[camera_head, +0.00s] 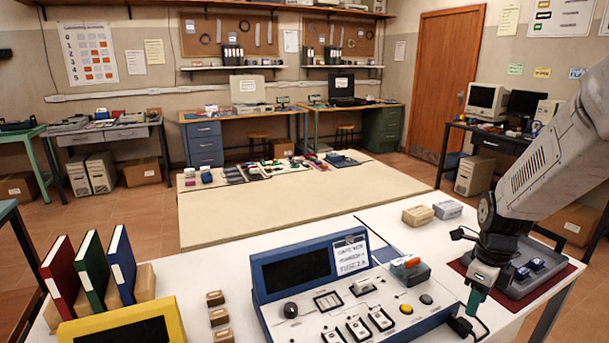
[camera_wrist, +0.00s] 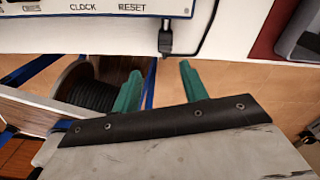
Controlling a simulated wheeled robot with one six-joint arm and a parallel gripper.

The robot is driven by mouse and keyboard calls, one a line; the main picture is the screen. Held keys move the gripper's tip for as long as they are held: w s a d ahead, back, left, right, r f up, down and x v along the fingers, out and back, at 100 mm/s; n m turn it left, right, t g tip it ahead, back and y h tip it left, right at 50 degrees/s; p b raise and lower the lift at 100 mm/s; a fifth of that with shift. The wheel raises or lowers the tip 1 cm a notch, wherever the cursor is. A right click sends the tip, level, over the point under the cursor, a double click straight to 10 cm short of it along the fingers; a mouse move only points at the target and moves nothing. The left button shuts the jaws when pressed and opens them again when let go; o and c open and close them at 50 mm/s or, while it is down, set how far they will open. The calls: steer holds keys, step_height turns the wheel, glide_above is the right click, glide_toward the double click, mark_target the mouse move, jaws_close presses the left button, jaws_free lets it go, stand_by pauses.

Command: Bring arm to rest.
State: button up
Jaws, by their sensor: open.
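My arm (camera_head: 545,160) reaches in from the right edge of the head view and bends down at the wrist. My gripper (camera_head: 476,302) points down near the front edge of the white table (camera_head: 385,230), between the blue console and the grey tray. In the wrist view my gripper (camera_wrist: 162,75) shows two green fingers set apart with nothing between them. Past them is the table edge, with a black cable plug and the floor below.
A blue console (camera_head: 262,315) with switches stands left of my gripper. A grey tray (camera_head: 508,287) with blue parts lies on a red mat at right. Two small boxes (camera_head: 417,216) stand behind. A cable spool (camera_wrist: 85,90) shows below the table in the wrist view.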

steer(key=s+a+r+n+t, duration=0.1)
steer(key=s+a+r+n, duration=0.6)
steer(key=s+n, duration=0.3)
steer(key=s+a+r+n, duration=0.7)
steer(key=s+r+n, duration=0.2)
steer(key=n, duration=1)
steer(key=shift+s+a+r+t, duration=0.35)
steer(key=shift+s+r+t, duration=0.05)
steer(key=shift+s, duration=0.05)
steer(key=shift+c, duration=0.3)
